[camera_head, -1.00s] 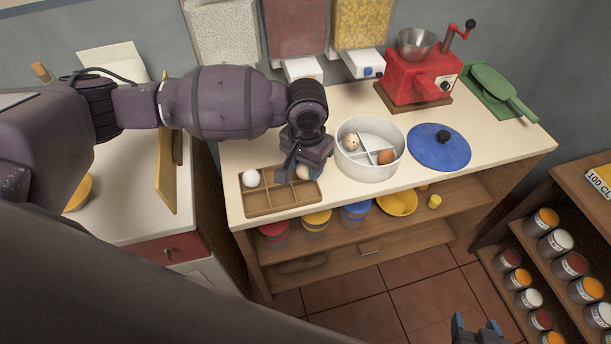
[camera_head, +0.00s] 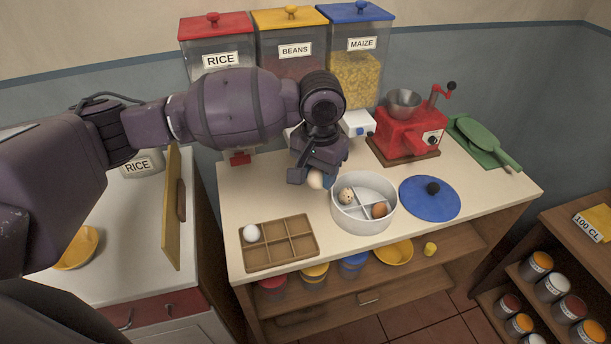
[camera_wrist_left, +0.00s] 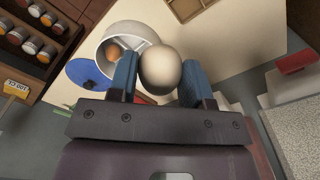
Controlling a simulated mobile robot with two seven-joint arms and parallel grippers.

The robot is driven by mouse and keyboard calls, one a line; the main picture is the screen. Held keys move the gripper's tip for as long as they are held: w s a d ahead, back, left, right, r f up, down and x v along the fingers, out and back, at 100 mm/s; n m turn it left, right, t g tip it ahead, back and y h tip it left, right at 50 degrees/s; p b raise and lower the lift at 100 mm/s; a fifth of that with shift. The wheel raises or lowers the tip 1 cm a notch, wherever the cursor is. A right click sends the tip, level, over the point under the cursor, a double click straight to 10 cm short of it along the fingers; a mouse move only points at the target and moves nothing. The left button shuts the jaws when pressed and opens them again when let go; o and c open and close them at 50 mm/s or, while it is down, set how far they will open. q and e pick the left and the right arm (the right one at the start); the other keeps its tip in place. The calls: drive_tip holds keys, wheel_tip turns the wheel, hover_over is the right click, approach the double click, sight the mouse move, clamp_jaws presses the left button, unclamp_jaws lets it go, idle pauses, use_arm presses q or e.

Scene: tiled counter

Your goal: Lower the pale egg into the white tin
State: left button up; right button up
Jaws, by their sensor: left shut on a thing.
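My left gripper (camera_head: 316,176) is shut on a pale egg (camera_head: 315,181) and holds it above the counter, just left of the white tin. The egg also shows between the blue fingers in the left wrist view (camera_wrist_left: 160,69). The round white tin (camera_head: 364,224) has dividers inside. A speckled egg (camera_head: 346,195) sits in its left compartment and a brown egg (camera_head: 380,210) in its front right one. In the left wrist view the tin (camera_wrist_left: 122,30) is partly hidden behind the held egg. My right gripper is out of view.
A wooden tray (camera_head: 279,264) with a white egg (camera_head: 251,233) in one compartment lies at the front left. A blue lid (camera_head: 429,205) lies right of the tin. A red mill (camera_head: 407,138) and labelled dispensers (camera_head: 285,65) stand behind. Bare counter lies between tray and tin.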

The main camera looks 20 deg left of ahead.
use_arm(q)
drive_tip(key=w+d+f+b, duration=0.1)
drive_tip(key=w+d+f, duration=0.7)
drive_tip(key=w+f, duration=0.1)
drive_tip(key=shift+d+f+b, duration=0.25)
drive_tip(key=shift+f+b, duration=0.15)
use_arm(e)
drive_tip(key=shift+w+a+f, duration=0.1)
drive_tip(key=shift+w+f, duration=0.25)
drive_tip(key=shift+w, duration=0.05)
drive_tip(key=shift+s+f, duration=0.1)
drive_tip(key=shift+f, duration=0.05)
use_arm(q)
drive_tip(key=shift+f+b, duration=0.8)
drive_tip(key=shift+f, duration=2.15)
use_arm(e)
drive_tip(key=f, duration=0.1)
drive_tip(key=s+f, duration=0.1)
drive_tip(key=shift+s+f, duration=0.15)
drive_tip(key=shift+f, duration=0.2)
